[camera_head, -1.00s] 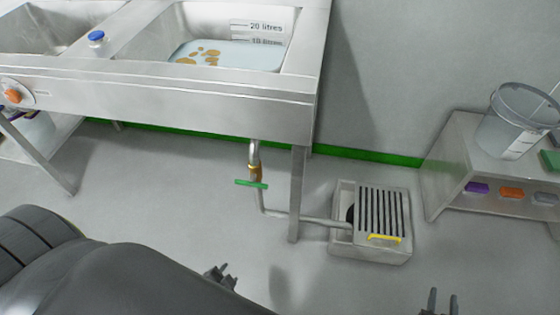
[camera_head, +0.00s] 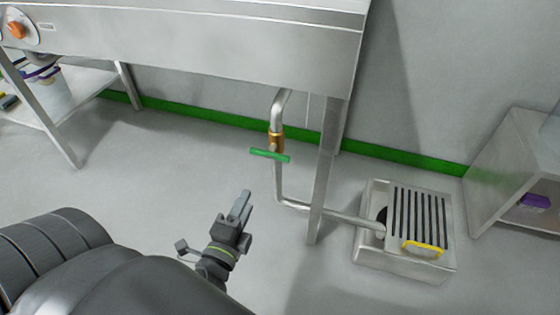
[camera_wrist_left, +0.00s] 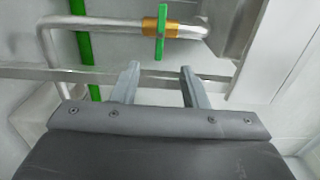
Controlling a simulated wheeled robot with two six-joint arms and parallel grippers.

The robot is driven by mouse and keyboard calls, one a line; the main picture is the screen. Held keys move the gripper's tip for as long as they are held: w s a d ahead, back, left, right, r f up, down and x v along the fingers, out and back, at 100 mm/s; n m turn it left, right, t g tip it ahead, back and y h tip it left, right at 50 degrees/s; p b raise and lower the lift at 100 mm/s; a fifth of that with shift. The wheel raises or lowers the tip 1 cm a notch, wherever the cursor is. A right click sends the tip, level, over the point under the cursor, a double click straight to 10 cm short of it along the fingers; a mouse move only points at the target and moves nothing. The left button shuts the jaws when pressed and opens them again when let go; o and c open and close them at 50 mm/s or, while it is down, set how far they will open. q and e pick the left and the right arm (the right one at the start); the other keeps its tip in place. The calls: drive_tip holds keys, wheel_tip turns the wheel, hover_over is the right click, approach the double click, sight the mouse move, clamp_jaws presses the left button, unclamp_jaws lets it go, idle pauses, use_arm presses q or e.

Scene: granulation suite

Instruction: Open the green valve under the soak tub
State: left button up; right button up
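The green valve handle (camera_head: 270,155) sits on a brass fitting (camera_head: 277,139) in the drain pipe under the steel tub (camera_head: 230,40). The handle lies crosswise to the pipe. My left gripper (camera_head: 243,200) is in front of and below the valve, apart from it. In the left wrist view the gripper (camera_wrist_left: 157,85) has its two fingers apart with nothing between them. The green handle (camera_wrist_left: 161,32) shows there beyond the fingertips, with the brass fitting (camera_wrist_left: 150,26) behind it. My right gripper is not in the head view now.
A steel leg (camera_head: 324,170) stands right of the valve. The pipe runs low to a floor drain box (camera_head: 405,265) with a slotted grate and yellow handle (camera_head: 423,247). A steel stand (camera_head: 510,170) is at right. Floor left of the valve is clear.

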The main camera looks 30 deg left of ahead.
sight(269, 157)
use_arm(q)
drive_tip(key=p+x, duration=0.1)
drive_tip(key=x, duration=1.6)
drive_tip(key=shift+a, duration=0.1)
drive_tip(key=shift+c, duration=0.4)
clamp_jaws()
